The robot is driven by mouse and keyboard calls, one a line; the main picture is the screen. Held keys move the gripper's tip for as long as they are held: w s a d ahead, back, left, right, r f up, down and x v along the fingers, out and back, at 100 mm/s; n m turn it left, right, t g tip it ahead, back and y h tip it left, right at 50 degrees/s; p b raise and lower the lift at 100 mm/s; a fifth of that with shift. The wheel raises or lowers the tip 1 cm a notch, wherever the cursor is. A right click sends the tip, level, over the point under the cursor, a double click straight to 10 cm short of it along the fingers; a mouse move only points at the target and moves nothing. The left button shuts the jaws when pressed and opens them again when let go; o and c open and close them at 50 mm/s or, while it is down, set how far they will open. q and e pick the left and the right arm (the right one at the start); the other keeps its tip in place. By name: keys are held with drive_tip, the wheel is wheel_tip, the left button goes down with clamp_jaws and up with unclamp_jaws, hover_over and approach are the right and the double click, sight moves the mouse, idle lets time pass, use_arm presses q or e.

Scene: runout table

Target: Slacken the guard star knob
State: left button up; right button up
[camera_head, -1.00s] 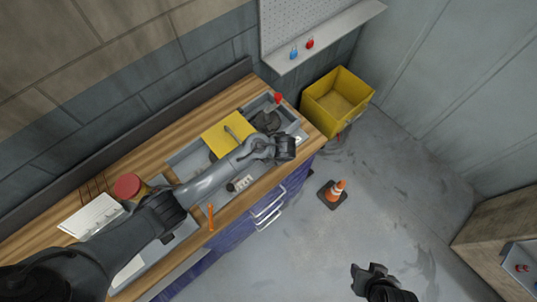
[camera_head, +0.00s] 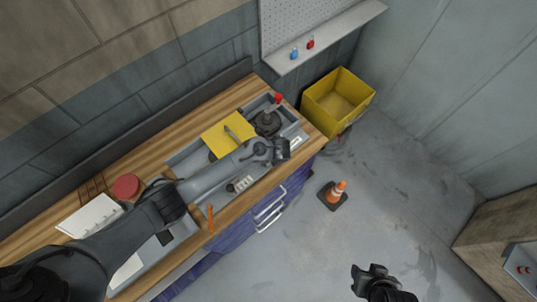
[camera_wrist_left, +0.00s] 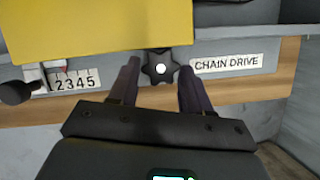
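The black star knob (camera_wrist_left: 160,66) with a pale centre shows in the left wrist view, at the lower edge of the yellow guard (camera_wrist_left: 90,28). My left gripper (camera_wrist_left: 158,80) is open, with one finger on each side of the knob; I cannot tell whether they touch it. In the head view the yellow guard (camera_head: 228,133) lies over the grey machine on the bench, and my left gripper (camera_head: 283,150) is at the machine's front edge. The knob is hidden there by my left arm. My right gripper (camera_head: 370,274) hangs over the floor, apparently open and empty.
A "CHAIN DRIVE" label (camera_wrist_left: 227,64) is right of the knob, and a number counter (camera_wrist_left: 75,81) with a black-knobbed lever (camera_wrist_left: 16,92) is left. An orange upright piece (camera_head: 210,218) stands at the bench front. A yellow bin (camera_head: 338,96) and traffic cone (camera_head: 336,191) stand on the floor.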

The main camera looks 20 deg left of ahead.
use_arm(q)
drive_tip(key=c, duration=0.6)
drive_tip(key=shift+o, duration=0.2)
drive_tip(key=n, duration=0.1)
drive_tip(key=n+g, duration=0.1)
drive_tip(key=n, duration=0.1)
drive_tip(key=shift+w+d+n+y+p, duration=0.2)
drive_tip(key=shift+n+y+p, duration=0.1)
drive_tip(key=shift+p, duration=0.05)
drive_tip(key=shift+w+n+g, duration=0.2)
drive_tip(key=shift+n+g, duration=0.6)
drive_tip(key=shift+n, duration=1.1)
drive_tip(key=shift+y, duration=0.3)
drive_tip(key=o, duration=1.1)
drive_tip(key=shift+c, duration=0.2)
